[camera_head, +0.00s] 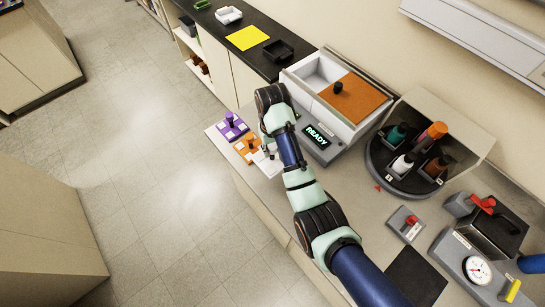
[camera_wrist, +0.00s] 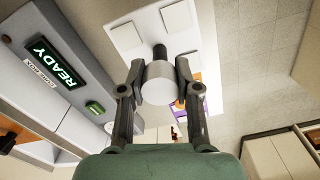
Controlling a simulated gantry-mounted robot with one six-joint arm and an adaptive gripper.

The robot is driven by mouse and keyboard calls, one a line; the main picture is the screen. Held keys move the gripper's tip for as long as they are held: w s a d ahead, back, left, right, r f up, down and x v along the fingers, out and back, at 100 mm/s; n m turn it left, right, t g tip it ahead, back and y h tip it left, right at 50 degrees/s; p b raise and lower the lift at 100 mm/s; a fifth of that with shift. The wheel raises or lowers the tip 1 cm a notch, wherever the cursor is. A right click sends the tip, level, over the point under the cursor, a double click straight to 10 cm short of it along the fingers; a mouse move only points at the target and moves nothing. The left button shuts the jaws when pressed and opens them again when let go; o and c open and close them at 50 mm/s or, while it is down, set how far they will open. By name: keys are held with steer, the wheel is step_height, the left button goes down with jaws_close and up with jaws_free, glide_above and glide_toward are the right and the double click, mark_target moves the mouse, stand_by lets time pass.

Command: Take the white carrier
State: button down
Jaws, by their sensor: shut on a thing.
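The white carrier (camera_head: 267,167) is at the bench's front edge, right of the orange carrier, partly hidden by my arm. In the wrist view, the white carrier (camera_wrist: 127,38) is a flat white plate with pale square pads and a dark stem with a round white knob. My gripper (camera_wrist: 159,84) is shut on this knob, one finger on each side. In the head view my gripper (camera_head: 268,150) is mostly hidden under my wrist. I cannot tell whether the plate is clear of the bench.
The orange carrier (camera_head: 243,147) and purple carrier (camera_head: 226,130) lie close by on the left. A bottle carousel (camera_head: 382,171) stands farther right. Open floor lies left of the bench.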

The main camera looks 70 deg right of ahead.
step_height(320, 180, up, 10)
steer(key=p, duration=0.8)
steer(key=shift+r, duration=0.2)
steer(key=c, duration=1.4)
jaws_free()
steer(key=shift+c, duration=0.2)
jaws_close()
